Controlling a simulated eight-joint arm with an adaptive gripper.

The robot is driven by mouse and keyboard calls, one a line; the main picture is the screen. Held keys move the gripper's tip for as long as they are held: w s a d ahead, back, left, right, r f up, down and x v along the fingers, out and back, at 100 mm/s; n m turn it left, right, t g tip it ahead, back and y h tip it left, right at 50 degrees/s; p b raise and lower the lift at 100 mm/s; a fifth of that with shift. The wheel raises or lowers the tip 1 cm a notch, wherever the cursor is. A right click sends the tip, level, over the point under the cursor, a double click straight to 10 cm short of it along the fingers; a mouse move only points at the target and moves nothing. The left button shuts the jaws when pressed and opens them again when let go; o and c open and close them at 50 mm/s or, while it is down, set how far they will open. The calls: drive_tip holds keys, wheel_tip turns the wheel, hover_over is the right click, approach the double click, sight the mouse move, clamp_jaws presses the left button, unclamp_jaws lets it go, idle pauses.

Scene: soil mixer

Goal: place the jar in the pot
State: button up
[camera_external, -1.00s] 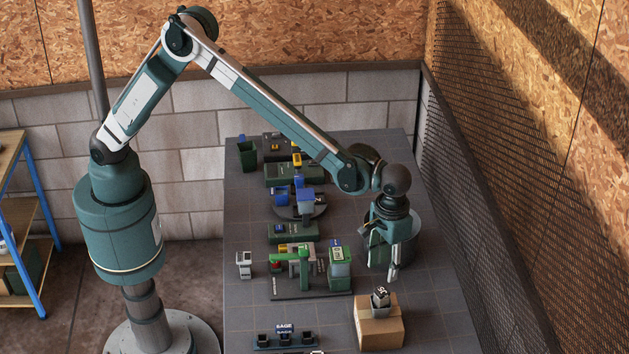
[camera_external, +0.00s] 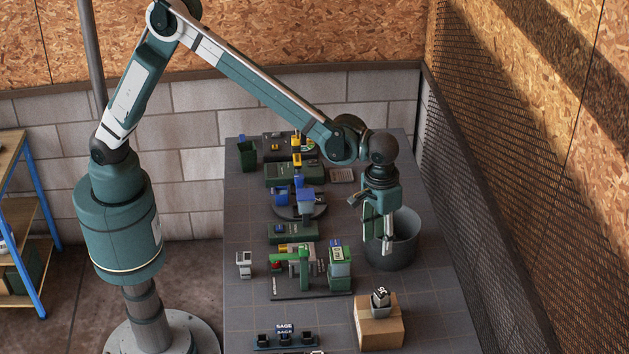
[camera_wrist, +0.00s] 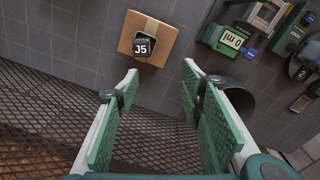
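The jar (camera_external: 380,297) is a small dark container with a pale label, standing on a cardboard box. The wrist view shows the jar (camera_wrist: 146,46) marked "J5" on the box, ahead of my fingertips and apart from them. The pot (camera_external: 406,245) is a large dark grey round vessel on the table behind the box. Part of the pot (camera_wrist: 238,102) shows in the wrist view behind my right finger. My gripper (camera_external: 383,245) hangs in front of the pot in the external view, hiding part of it. In the wrist view my gripper (camera_wrist: 160,74) is open, with nothing between its fingers.
The cardboard box (camera_external: 378,331) stands near the table's front right. Green machines and a dispenser (camera_external: 339,266) stand left of the pot. A small rack labelled "SAGE" (camera_external: 285,340) is at the front. A mesh wall (camera_external: 480,220) runs along the table's right side.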

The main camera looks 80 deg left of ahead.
drive_tip(key=s+a+r+m+t, duration=0.1)
drive_tip(key=s+a+r+t, duration=0.1)
drive_tip(key=s+a+r, duration=0.9)
drive_tip(key=s+a+r+m+t, duration=0.1)
drive_tip(key=s+a+r, duration=0.45)
drive_tip(key=a, duration=0.95)
drive_tip(key=s+a+f+m+t, duration=0.1)
drive_tip(key=s+a, duration=0.7)
drive_tip(key=s, duration=0.4)
drive_tip(key=s+a+f+m+t, duration=0.1)
drive_tip(key=s+a+t, duration=0.1)
drive_tip(key=s+a, duration=0.6)
drive_tip(key=s, duration=0.3)
drive_tip(key=shift+s+f+t, duration=0.3)
drive_tip(key=shift+s+f, duration=0.05)
drive_tip(key=shift+f, duration=0.05)
